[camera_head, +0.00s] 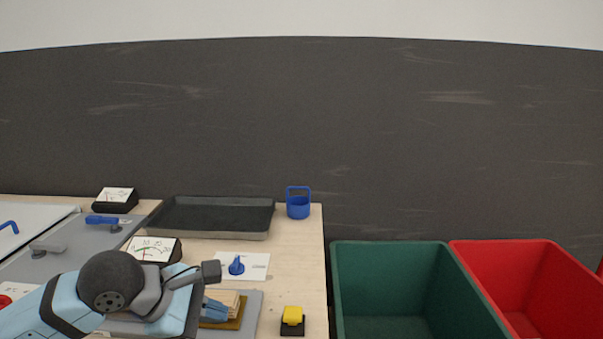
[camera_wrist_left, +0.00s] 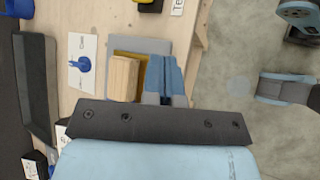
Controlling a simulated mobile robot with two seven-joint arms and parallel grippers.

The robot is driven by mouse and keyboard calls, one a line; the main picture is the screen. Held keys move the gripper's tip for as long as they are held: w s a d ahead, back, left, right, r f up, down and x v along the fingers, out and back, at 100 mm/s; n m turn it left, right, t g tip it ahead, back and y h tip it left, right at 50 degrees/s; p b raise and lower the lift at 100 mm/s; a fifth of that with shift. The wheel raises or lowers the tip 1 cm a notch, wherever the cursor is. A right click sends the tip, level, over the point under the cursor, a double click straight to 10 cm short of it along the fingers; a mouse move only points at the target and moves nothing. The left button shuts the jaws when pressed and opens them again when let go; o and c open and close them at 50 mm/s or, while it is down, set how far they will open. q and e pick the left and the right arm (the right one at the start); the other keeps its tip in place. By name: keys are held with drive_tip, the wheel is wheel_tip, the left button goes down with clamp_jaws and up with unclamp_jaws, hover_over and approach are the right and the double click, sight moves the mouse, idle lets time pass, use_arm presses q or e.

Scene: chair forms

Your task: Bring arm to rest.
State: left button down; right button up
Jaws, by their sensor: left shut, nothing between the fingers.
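My left arm comes in from the lower left in the head view. Its gripper (camera_head: 215,310) is low over the right part of the table, partly hidden by my wrist. In the left wrist view the blue fingers (camera_wrist_left: 164,72) are together with nothing between them. They are beside a pale wooden block (camera_wrist_left: 124,78), which lies on a mustard and grey plate (camera_wrist_left: 152,46). I cannot tell whether the fingers touch the block or plate.
The wooden table (camera_head: 300,250) holds a dark tray (camera_head: 210,217), a blue container (camera_head: 298,207), a blue knob (camera_head: 237,266) on a white card, a yellow button (camera_head: 292,315) and gauges (camera_head: 152,249). Green (camera_head: 390,290) and red (camera_head: 510,280) bins stand to the right.

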use_arm(q)
drive_tip(key=s+d+r+n+h, duration=0.1)
drive_tip(key=s+d+n+h, duration=0.7)
drive_tip(key=n+h, duration=0.6)
drive_tip(key=w+a+f+n+t+y, duration=0.1)
drive_tip(key=a+f+n+t+y, duration=0.45)
drive_tip(key=n, duration=0.75)
drive_tip(key=w+a+f+n+t+y, duration=0.15)
drive_tip(key=f+n+t+y, duration=0.5)
drive_tip(key=n, duration=0.75)
drive_tip(key=s+a+f+n+g+y, duration=0.2)
drive_tip(key=s+f+n+y, duration=0.1)
drive_tip(key=s+f+n, duration=0.4)
drive_tip(key=s+a+f+n+g+y, duration=0.25)
drive_tip(key=f+n, duration=0.25)
drive_tip(key=f, duration=0.4)
wheel_tip(320, 180, up, 17)
drive_tip(key=s+a+g+y+p, duration=0.1)
drive_tip(key=s+a+p, duration=0.1)
drive_tip(key=p, duration=2.5)
drive_tip(key=shift+a+f+p, duration=0.15)
drive_tip(key=shift+p, duration=0.15)
use_arm(e)
wheel_tip(320, 180, up, 17)
drive_tip(key=s+d, duration=0.1)
drive_tip(key=d, duration=0.1)
drive_tip(key=shift+s+d+g+h, duration=0.2)
drive_tip(key=shift+d+g+h, duration=0.05)
drive_tip(key=shift+g+h, duration=0.15)
